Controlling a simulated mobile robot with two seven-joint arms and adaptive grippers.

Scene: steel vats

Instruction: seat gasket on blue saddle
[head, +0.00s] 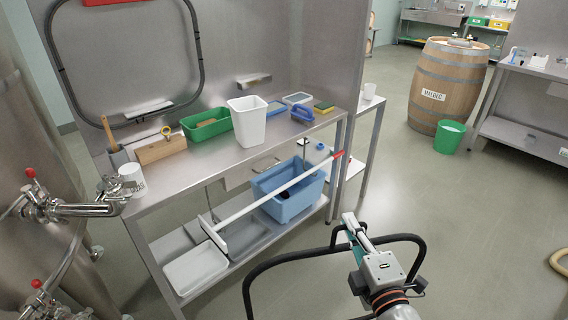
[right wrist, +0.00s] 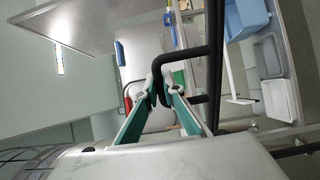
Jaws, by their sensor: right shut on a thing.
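The gasket is a large black rubber loop (head: 290,257) in the head view, held in the air in front of the bench. My right gripper (head: 352,228) is shut on its upper edge. In the right wrist view the two fingertips (right wrist: 160,82) pinch the black loop (right wrist: 214,60). The lower part of the loop is cut off by the head view's bottom edge. I cannot surely pick out the blue saddle in the head view. A small blue piece (right wrist: 119,52) against a steel panel in the right wrist view may be it. My left gripper is out of view.
Another black loop (head: 63,72) hangs on the steel panel. The bench (head: 200,165) carries a green bin (head: 190,128), white bucket (head: 248,130) and wooden block (head: 160,149). A red-ended pole (head: 270,192) leans across the blue tub (head: 268,184). Open floor lies right.

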